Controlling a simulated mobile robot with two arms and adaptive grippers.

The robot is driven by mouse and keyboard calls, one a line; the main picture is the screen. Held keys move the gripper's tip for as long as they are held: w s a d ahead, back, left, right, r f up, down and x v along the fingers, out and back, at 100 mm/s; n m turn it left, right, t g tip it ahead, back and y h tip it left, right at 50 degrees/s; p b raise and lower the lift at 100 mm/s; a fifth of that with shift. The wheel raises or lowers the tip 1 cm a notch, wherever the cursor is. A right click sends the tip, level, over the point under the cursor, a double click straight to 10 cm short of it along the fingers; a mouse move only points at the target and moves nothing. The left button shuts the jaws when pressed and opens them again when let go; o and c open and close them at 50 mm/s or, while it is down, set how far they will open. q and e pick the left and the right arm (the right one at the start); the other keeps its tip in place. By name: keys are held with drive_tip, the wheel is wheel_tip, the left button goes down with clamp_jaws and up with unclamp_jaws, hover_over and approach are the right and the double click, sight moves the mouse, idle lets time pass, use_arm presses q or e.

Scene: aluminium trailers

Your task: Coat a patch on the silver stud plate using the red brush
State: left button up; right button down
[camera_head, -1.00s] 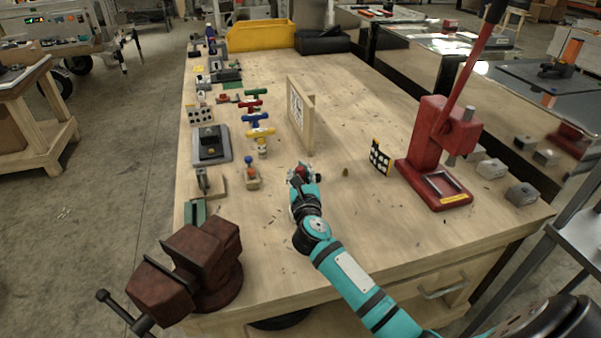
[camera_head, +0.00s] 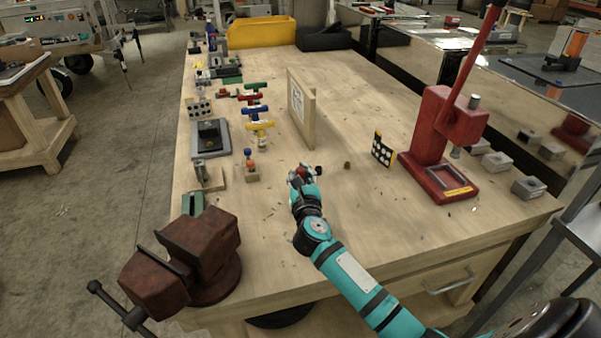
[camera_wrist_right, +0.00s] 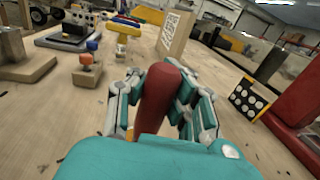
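My right gripper (camera_head: 303,172) is low over the middle of the workbench. In the right wrist view its fingers (camera_wrist_right: 158,92) are closed around a red handle (camera_wrist_right: 160,90), which looks like the red brush; its bristles are hidden. A pale silver plate with dark round spots (camera_head: 200,107) stands at the bench's left side, away from the gripper, and may be the silver stud plate. A black plate with pale round studs (camera_head: 383,151) stands right of the gripper; it also shows in the right wrist view (camera_wrist_right: 246,101). My left gripper is out of view.
A red press (camera_head: 435,150) stands at the right and a brown vise (camera_head: 190,265) at the near left corner. A framed upright board (camera_head: 301,108) stands beyond the gripper. Small blocks with coloured knobs (camera_head: 250,165) stand left of it.

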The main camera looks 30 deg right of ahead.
drive_tip(key=shift+f+b, duration=0.45)
drive_tip(key=shift+f, duration=0.1)
idle(0.4)
idle(0.5)
wheel_tip(320, 180, up, 7)
drive_tip(key=p, duration=0.7)
drive_tip(key=shift+p, duration=0.3)
idle(0.5)
drive_tip(key=s+a+n+y+b, duration=0.1)
drive_tip(key=s+a+y, duration=0.1)
drive_tip(key=s+a, duration=0.3)
drive_tip(key=s+a+n+t+y, duration=0.1)
drive_tip(key=s+a, duration=0.4)
drive_tip(key=s, duration=0.8)
drive_tip(key=s+a+n+y+b, duration=0.1)
drive_tip(key=s+a+y, duration=0.3)
drive_tip(key=s, duration=0.5)
drive_tip(key=shift+a+f+n+b, duration=0.3)
drive_tip(key=shift+a+f+n, duration=0.2)
drive_tip(key=shift+n, duration=0.3)
